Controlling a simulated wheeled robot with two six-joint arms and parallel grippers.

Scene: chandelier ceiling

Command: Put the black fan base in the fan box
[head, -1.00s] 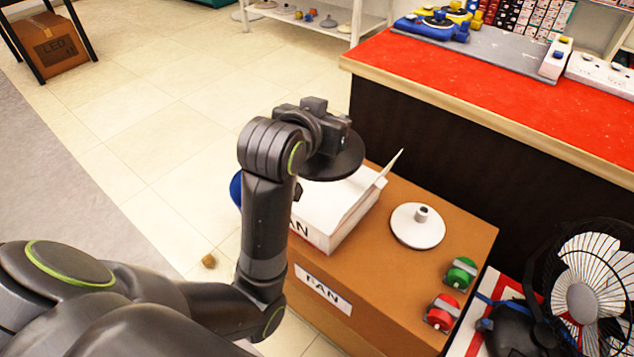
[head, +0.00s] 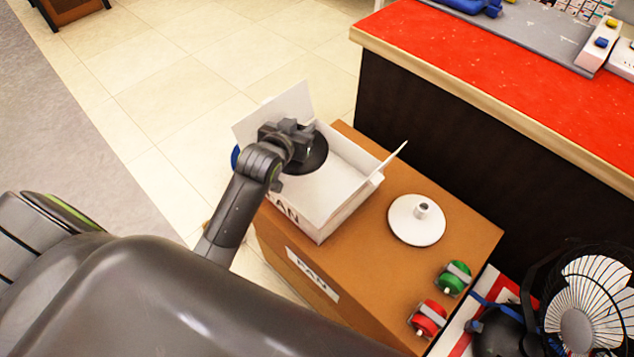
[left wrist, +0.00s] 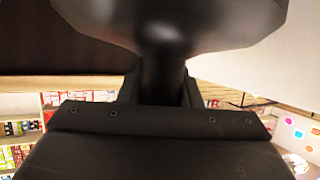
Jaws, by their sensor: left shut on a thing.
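The black fan base (head: 314,152) is a round dark disc, partly hidden behind my left gripper (head: 298,140). My left gripper is shut on it, at the left part of the open white fan box (head: 333,197). The base is over or inside the box opening; I cannot tell whether it touches the bottom. In the left wrist view the base (left wrist: 165,22) fills the top, its stem between the fingers. The box has raised flaps and stands on a brown carton marked FAN (head: 375,270). My right gripper is not in view.
On the carton stand a white round base (head: 416,221), a green wheel-like item (head: 453,279) and a red one (head: 428,318). A fan (head: 578,310) is at the lower right. A red-topped counter (head: 480,75) rises behind. A blue item is partly hidden left of the box.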

